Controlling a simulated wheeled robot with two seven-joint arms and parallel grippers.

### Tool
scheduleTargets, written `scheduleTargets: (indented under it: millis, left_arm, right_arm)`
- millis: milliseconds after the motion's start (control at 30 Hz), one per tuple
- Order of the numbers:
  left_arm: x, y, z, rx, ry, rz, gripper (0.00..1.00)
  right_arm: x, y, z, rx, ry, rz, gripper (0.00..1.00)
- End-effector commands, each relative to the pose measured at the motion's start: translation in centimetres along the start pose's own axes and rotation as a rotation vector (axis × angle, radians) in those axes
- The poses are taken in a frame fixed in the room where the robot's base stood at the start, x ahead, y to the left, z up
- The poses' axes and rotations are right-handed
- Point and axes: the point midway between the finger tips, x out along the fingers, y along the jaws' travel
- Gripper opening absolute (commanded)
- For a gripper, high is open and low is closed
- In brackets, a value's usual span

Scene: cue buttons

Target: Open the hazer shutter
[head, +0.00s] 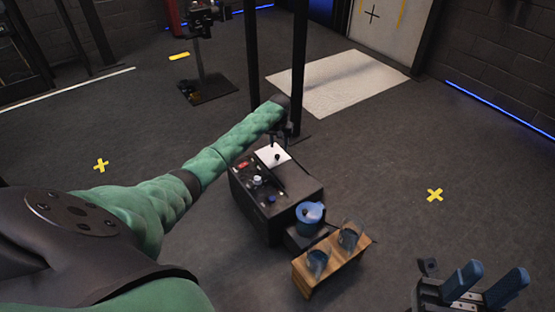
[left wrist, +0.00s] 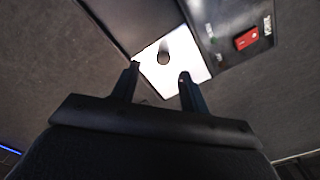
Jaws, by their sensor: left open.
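The black hazer box (head: 262,217) stands on the floor at the middle of the head view. A white plate (head: 268,153) on its top bears a small dark knob (head: 277,157), likely the shutter's handle. The plate (left wrist: 190,68) and the dark knob (left wrist: 163,57) also show in the left wrist view. My left gripper (head: 286,132) is at the far end of the box, by the plate. In the left wrist view its fingers (left wrist: 157,85) are apart and empty, with the knob beyond the tips, between their lines. My right gripper (head: 490,288) is open and empty, at the bottom right.
A red switch (left wrist: 246,40) sits on the dark panel beside the plate. Several small knobs are on the box top. A blue pitcher (head: 309,215) stands at the box's near right, beside a wooden stand (head: 335,262) with glass cups. Dark posts rise behind the box.

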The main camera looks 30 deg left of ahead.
Motion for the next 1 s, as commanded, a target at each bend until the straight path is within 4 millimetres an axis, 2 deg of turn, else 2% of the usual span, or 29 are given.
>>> scheduleTargets:
  millis: [100,233,500,700,1000]
  left_arm:
    - [-0.1,-0.8,-1.0,-0.021,0.0,0.002,0.45]
    - [0.8,-0.9,-1.1,-0.025,0.0,0.002,0.45]
    - [4.8,-0.9,-1.0,-0.024,-0.001,0.002,0.45]
    - [6.8,-0.9,-1.1,-0.023,0.0,0.002,0.45]
    - [7.4,-0.8,-1.1,-0.022,0.001,0.002,0.45]
  right_arm:
    - [-0.4,-0.1,-0.8,0.003,0.049,-0.002,0.36]
    - [-0.6,-0.2,-1.0,0.008,0.062,0.001,0.36]
    - [-1.1,-0.4,-0.8,0.03,0.072,0.012,0.36]
    - [-1.2,-0.6,-0.6,0.045,0.076,0.017,0.36]
    - [-1.2,-0.7,-0.6,0.052,0.076,0.02,0.36]
